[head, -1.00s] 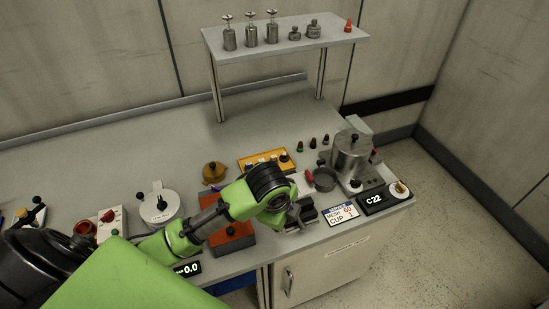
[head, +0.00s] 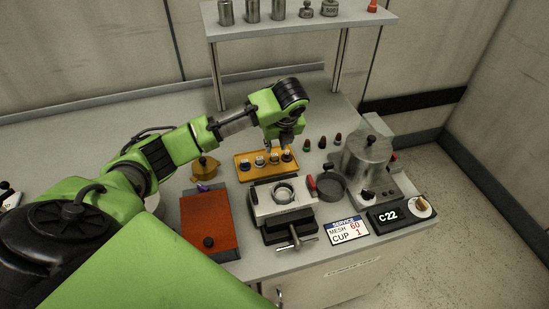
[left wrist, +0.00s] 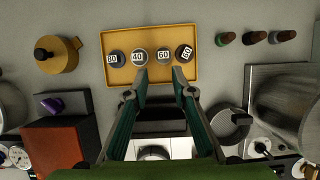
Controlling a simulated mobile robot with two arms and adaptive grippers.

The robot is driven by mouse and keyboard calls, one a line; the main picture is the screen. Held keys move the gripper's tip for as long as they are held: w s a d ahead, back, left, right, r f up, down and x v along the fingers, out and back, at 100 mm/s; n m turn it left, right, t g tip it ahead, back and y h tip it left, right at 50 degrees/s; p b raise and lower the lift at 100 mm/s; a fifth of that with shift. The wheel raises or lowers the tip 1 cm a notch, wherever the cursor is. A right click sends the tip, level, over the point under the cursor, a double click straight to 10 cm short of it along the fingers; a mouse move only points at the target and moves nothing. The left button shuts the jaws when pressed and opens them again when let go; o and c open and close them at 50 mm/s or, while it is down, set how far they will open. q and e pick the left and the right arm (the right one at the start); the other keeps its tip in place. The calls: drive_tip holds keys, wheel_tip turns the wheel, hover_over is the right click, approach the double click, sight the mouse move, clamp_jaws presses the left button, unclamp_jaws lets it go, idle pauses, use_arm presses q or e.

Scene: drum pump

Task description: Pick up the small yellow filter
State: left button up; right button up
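A yellow-orange tray (left wrist: 107,79) holds a row of small round pieces with white tags: 80 (left wrist: 116,60), 40 (left wrist: 139,58), 60 (left wrist: 162,57), and a darker one (left wrist: 184,53) with a tilted tag that is hard to read. None of these pieces looks clearly yellow at this size. The tray also shows in the head view (head: 243,178). My left gripper (head: 284,143) hangs over the right part of the tray. In the left wrist view its two fingers (left wrist: 160,73) are apart, empty, and below the 60 piece in the picture. My right gripper is out of view.
A yellow lidded pot (head: 206,170) and a red-orange block (head: 207,225) stand left of the tray. A vise-like fixture (head: 285,215) with a ring stands in front. A dark round pan (head: 331,187), steel pot (head: 367,158) and service card (head: 346,232) reading mesh 60, cup 1 lie right.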

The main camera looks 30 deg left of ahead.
sight(274, 155)
use_arm(q)
drive_tip(key=x, duration=0.3)
drive_tip(key=shift+w+d, duration=0.1)
drive_tip(key=shift+w, duration=0.15)
drive_tip(key=shift+p+x, duration=0.6)
drive_tip(key=shift+x, duration=0.3)
drive_tip(key=x, duration=0.2)
drive_tip(key=shift+w+f, duration=0.15)
drive_tip(key=shift+f, duration=0.05)
drive_tip(key=shift+w+a+f+p, duration=0.2)
drive_tip(key=shift+a+f+p, duration=0.1)
drive_tip(key=shift+f, duration=0.3)
drive_tip(key=c, duration=0.6)
drive_tip(key=shift+r, duration=0.1)
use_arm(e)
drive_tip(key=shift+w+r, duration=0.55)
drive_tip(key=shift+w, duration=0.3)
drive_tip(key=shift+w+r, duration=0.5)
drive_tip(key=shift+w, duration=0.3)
